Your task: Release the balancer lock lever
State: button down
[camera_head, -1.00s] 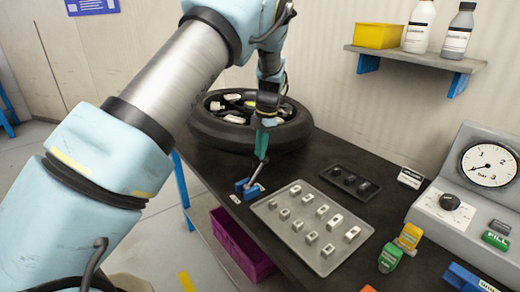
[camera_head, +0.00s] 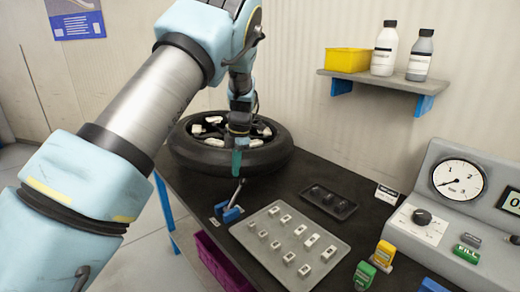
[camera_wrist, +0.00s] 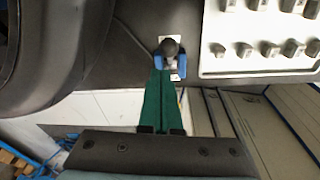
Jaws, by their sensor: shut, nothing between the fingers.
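The lock lever (camera_head: 237,192) is a thin metal stick on a small blue bracket (camera_head: 231,214) at the bench's front left edge. It leans up and to the right in the head view. In the wrist view I look down on its dark round knob (camera_wrist: 169,47) between the blue bracket sides (camera_wrist: 157,66). My gripper (camera_head: 236,172) has green fingers, shut and empty, pointing down beside the lever's top. In the wrist view the fingertips (camera_wrist: 161,73) end just short of the knob. I cannot tell whether they touch the lever.
A wheel with a black tyre (camera_head: 190,157) lies behind my gripper. A grey tray (camera_head: 318,238) of several small weights is to the right of the lever. A dark tray (camera_head: 343,211), a gauge console (camera_head: 424,238) and yellow and green blocks (camera_head: 383,254) are farther right.

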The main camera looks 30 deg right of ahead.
jog(key=w+d+r+b, duration=0.1)
jog(key=d+r+b, duration=0.2)
jog(key=d, duration=0.4)
jog(key=shift+w+d+r+b, duration=0.3)
jog(key=shift+w+d+r, duration=0.1)
jog(key=shift+r, duration=0.25)
jog(key=w+a+r+m+h, duration=0.1)
jog(key=a+m, duration=0.3)
jog(key=a, duration=0.9)
jog(key=a+r+m, duration=0.2)
jog(key=a+m, duration=0.1)
jog(key=a, duration=1)
jog(key=s+a+f+m+t, duration=0.1)
jog(key=s+a+m, duration=1.1)
jog(key=s+a, duration=0.6)
jog(key=shift+s+a+f, duration=0.15)
jog(key=shift+s+a, duration=0.1)
jog(key=shift+s, duration=0.1)
